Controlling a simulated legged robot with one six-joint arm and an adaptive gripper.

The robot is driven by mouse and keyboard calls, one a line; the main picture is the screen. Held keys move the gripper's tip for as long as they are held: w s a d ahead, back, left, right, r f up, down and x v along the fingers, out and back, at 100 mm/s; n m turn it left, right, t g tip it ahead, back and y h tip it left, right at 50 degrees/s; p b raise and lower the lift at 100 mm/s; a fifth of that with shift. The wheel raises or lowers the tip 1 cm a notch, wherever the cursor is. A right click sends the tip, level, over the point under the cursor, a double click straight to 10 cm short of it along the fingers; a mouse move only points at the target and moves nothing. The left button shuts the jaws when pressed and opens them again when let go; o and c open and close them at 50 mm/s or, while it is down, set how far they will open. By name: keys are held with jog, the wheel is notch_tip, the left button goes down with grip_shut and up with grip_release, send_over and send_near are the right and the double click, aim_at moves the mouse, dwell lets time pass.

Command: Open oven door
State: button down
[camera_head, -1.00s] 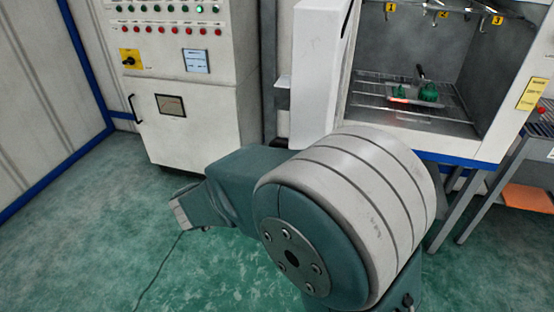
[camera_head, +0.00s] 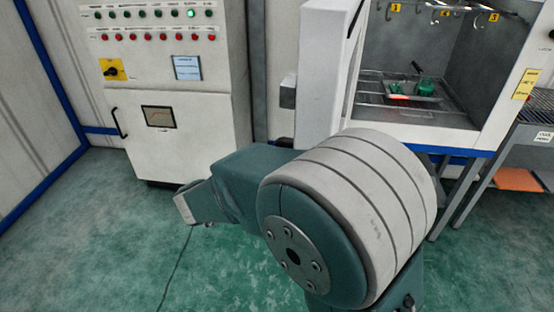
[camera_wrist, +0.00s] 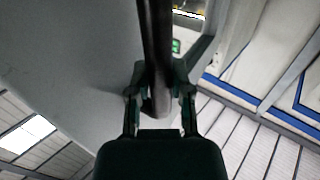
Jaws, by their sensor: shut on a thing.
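The oven (camera_head: 487,115) stands at the upper right in the head view, its chamber exposed. Its white door (camera_head: 322,80) stands swung out at the left of the opening. In the wrist view, the door's grey surface (camera_wrist: 75,50) fills the left side. A dark bar handle (camera_wrist: 155,45) runs down the middle. My gripper (camera_wrist: 160,100) is shut around the lower part of this handle, one finger on each side. The gripper cannot be made out in the head view, where my arm covers the lower middle.
Inside the oven, green parts (camera_head: 424,86) sit on a rack under numbered hooks. A white control cabinet (camera_head: 170,130) stands at the left. A metal table (camera_head: 515,140) stands at the right. Green floor (camera_head: 90,250) is clear at the lower left.

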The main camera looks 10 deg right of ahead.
dwell(0.3)
jog(key=c, duration=0.5)
grip_release()
jog(key=shift+c, duration=0.2)
jog(key=shift+a, duration=0.1)
jog(key=v, duration=1.2)
